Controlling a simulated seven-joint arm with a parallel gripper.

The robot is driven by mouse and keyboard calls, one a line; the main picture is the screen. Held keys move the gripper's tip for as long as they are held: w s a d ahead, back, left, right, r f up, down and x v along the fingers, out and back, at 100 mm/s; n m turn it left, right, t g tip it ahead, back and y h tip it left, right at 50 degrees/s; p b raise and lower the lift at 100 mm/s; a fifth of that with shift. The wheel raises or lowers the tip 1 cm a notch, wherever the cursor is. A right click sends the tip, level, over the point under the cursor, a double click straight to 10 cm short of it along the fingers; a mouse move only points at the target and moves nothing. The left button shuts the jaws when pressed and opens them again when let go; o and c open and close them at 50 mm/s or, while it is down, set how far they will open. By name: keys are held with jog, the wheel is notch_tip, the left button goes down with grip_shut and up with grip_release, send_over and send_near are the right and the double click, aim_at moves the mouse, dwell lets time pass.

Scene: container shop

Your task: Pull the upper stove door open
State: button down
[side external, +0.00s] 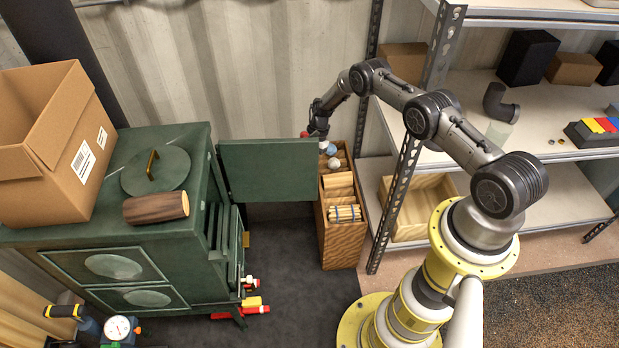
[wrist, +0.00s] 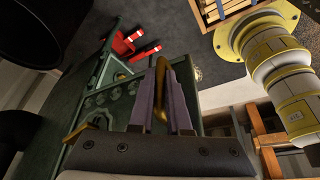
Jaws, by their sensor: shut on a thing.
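The green stove (side external: 130,240) stands at the left in the side view. Its upper door (side external: 268,170) is swung wide open, standing out to the right from the hinge side of the stove's front. My gripper is at the door's free upper right edge, and its fingertips are hidden there in the side view. In the wrist view my gripper (wrist: 167,75) is shut on a brass handle (wrist: 161,100), which stands between the two fingers. The stove's front opening is partly visible from the side.
A cardboard box (side external: 50,140) and a wooden log (side external: 157,207) sit on the stove top, beside a round lid (side external: 150,180). A wooden crate (side external: 345,245) with several items stands right of the door. Metal shelving (side external: 540,110) is behind my arm. Red tools (side external: 250,308) lie below the stove.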

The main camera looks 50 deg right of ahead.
jog(key=shift+w+d+n, duration=0.35)
jog(key=shift+w+n, duration=0.05)
jog(key=shift+w, duration=0.35)
jog(key=c, duration=1.2)
grip_release()
jog(key=o, duration=0.3)
jog(key=shift+d, duration=0.1)
jog(key=v, duration=1.3)
jog(key=shift+w+d+r, duration=0.1)
jog(key=shift+w+r, duration=0.1)
jog(key=shift+r, duration=0.2)
